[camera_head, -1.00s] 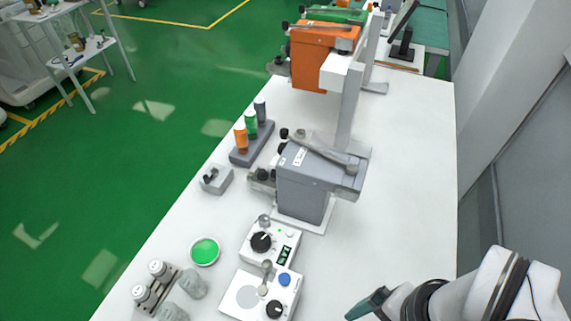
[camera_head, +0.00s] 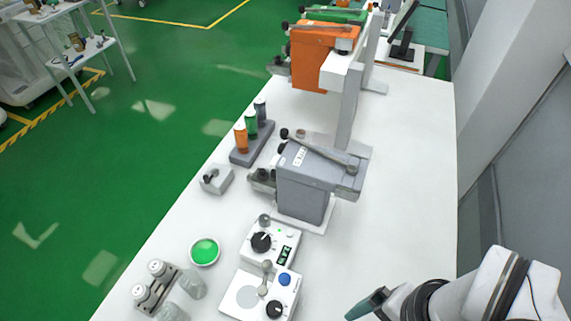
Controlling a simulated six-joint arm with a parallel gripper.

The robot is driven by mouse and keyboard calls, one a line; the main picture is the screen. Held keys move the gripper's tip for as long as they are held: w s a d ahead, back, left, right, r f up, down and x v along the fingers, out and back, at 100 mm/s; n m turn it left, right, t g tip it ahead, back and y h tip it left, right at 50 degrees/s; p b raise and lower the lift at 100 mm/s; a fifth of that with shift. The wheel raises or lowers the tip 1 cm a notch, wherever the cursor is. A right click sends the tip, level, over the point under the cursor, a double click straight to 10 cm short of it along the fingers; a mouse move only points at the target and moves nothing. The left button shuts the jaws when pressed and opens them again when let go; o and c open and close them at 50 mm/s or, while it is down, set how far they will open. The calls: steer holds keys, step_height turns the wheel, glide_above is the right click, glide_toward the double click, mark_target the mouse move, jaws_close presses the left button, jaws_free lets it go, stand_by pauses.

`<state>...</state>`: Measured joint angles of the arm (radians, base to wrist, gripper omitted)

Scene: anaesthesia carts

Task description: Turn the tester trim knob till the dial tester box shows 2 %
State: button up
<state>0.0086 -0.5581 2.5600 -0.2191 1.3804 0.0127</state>
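A white box with a small lit green display (camera_head: 285,256) stands at the front of the white table; I take it for the dial tester box (camera_head: 251,257). A large black knob (camera_head: 261,242) sits on its top. The digits are too small to read. A second white box (camera_head: 231,296) stands just in front, with a round pale disc, a blue button (camera_head: 284,279) and a black knob (camera_head: 274,309). I cannot tell for certain which knob is the trim knob. My gripper (camera_head: 366,304) is at the lower right, clear of both boxes; its finger opening cannot be made out.
A grey vaporizer (camera_head: 302,190) stands behind the tester box, an orange one (camera_head: 308,68) farther back. A rack (camera_head: 241,157) holds coloured bottles. The table's right side (camera_head: 405,185) is clear.

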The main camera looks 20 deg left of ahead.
stand_by(0.9)
steer(key=shift+w+r, duration=0.1)
steer(key=shift+c, duration=0.9)
steer(key=w+a+r+n, duration=0.1)
steer(key=w, duration=0.1)
steer(key=w+a+n, duration=0.1)
steer(key=w+n, duration=0.1)
steer(key=w+a+r+n, duration=0.1)
steer(key=w, duration=0.2)
steer(key=shift+a+r+n+h, duration=0.15)
steer(key=shift+r+n+h, duration=0.15)
steer(key=shift+c, duration=1.2)
steer(key=n+h, duration=0.1)
steer(key=n, duration=1.3)
glide_above(264, 218)
step_height(264, 218, down, 5)
step_height(264, 218, down, 13)
steer(key=shift+f, duration=0.8)
